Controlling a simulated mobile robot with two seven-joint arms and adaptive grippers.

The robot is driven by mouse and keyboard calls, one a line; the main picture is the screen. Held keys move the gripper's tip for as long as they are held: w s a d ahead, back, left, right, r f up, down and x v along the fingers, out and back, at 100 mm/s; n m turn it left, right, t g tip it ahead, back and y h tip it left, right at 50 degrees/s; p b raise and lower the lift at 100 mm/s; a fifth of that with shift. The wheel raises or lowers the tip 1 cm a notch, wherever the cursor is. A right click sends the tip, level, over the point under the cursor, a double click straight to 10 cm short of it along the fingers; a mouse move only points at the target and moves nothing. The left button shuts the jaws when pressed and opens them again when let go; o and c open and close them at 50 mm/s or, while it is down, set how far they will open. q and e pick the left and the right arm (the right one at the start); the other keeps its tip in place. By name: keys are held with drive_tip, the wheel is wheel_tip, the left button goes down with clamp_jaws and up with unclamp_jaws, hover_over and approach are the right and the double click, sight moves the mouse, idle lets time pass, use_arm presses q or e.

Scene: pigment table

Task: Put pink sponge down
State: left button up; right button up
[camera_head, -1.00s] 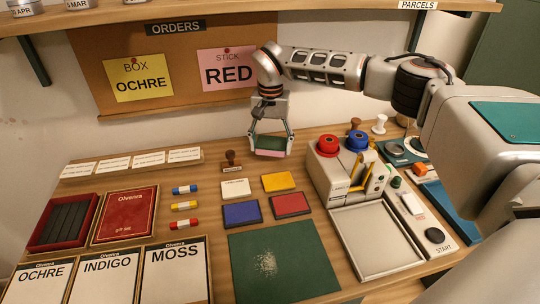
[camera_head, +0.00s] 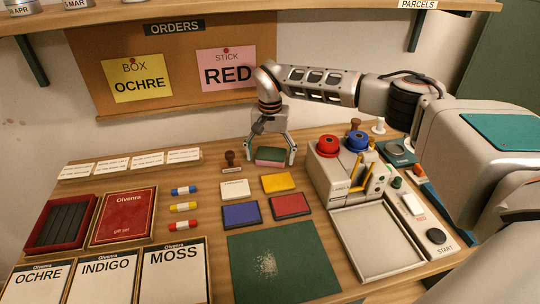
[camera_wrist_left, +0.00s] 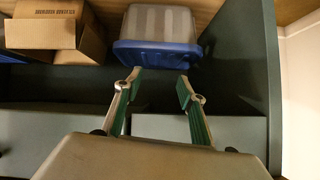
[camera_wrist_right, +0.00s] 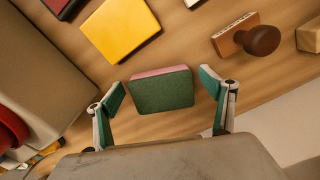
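The sponge (camera_head: 270,156) has a green top and a pink lower layer. It lies on the wooden table near the back, behind the yellow pad. In the right wrist view the sponge (camera_wrist_right: 162,91) sits between the fingers with a gap on both sides. My right gripper (camera_head: 271,161) is open around it, with its fingers apart from it; the fingers also show in the right wrist view (camera_wrist_right: 162,90). My left gripper (camera_wrist_left: 160,85) is open and empty in the left wrist view, in front of a blue-lidded bin. It is not in the head view.
A wooden stamp (camera_head: 231,160) stands just left of the sponge. Yellow (camera_head: 281,183), white (camera_head: 235,189), blue (camera_head: 241,214) and red (camera_head: 290,206) pads lie in front. A grey machine (camera_head: 335,170) with red and blue knobs stands to the right.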

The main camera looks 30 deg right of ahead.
sight(270, 157)
wheel_tip(270, 157, up, 8)
drive_tip(key=shift+f+p, duration=0.1)
drive_tip(key=shift+p, duration=0.35)
idle(0.7)
